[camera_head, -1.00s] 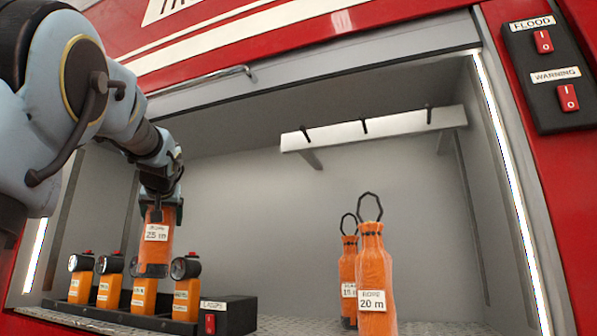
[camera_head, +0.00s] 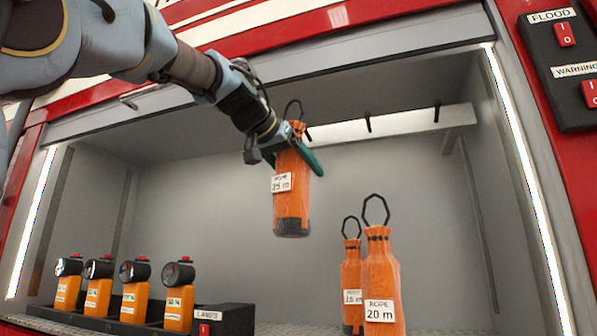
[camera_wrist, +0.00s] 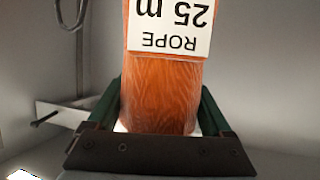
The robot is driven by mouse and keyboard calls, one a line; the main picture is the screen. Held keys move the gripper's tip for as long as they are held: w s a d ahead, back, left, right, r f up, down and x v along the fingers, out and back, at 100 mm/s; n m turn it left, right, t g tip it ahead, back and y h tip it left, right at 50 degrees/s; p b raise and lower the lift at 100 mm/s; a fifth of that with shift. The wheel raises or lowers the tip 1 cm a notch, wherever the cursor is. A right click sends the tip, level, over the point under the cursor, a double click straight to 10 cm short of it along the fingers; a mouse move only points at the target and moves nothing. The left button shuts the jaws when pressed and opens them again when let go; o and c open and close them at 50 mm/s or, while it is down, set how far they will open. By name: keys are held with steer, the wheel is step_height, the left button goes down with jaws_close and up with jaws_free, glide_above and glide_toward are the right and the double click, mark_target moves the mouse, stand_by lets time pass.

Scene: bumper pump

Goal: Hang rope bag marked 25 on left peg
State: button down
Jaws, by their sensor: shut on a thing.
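The orange rope bag marked 25 m (camera_head: 292,207) hangs in the air, nearly upright, its black loop standing above it. My gripper (camera_head: 295,155) is shut around its upper part. In the wrist view the bag (camera_wrist: 160,92) sits between the green jaws, its label upside down. The peg rail (camera_head: 395,122) runs along the back wall with three dark pegs. The left peg (camera_head: 308,135) shows just right of the bag's top, partly hidden by it. The loop is apart from the peg as far as I can see.
Two orange rope bags, marked 15 m (camera_head: 351,275) and 20 m (camera_head: 381,285), stand on the shelf at the right. A black rack (camera_head: 225,319) with several orange lamps stands at the left. The bright locker frame edges the opening.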

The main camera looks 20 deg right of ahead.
steer(key=w+d+f+p, duration=0.2)
steer(key=w+d+p, duration=0.1)
steer(key=w+d, duration=0.5)
steer(key=shift+w+f, duration=0.25)
steer(key=shift+w, duration=0.05)
stand_by(1.6)
steer(key=shift+f, duration=0.3)
stand_by(0.3)
jaws_free()
steer(key=shift+a, duration=0.1)
steer(key=b+v, duration=0.3)
steer(key=v, duration=0.7)
steer(key=shift+a+r, duration=0.25)
steer(key=shift+s+a, duration=0.1)
steer(key=shift+s, duration=0.15)
